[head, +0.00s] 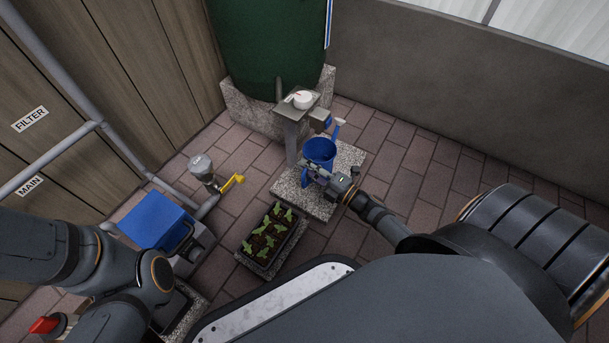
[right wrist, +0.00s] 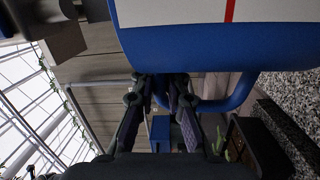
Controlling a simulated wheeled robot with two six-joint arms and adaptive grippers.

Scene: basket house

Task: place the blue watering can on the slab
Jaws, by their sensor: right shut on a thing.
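The blue watering can (head: 320,150) stands upright over the speckled slab (head: 306,204) under the small tap post. I cannot tell whether its base touches the slab. My right gripper (head: 321,176) is at the can's near side. In the right wrist view the fingers of my right gripper (right wrist: 160,95) are shut on the can's blue handle (right wrist: 232,98), and the can's body (right wrist: 200,45) with a white band and red line fills the top. The slab also shows at the right edge there (right wrist: 297,120). My left arm is at the left in the head view; its gripper is not visible.
A tap post (head: 296,118) stands just behind the can, before a green tank (head: 262,45). A planter with seedlings (head: 268,240) is nearer, left of the slab. A blue-lidded box (head: 155,220) and a yellow-handled valve (head: 231,184) are further left. Paving right of the slab is clear.

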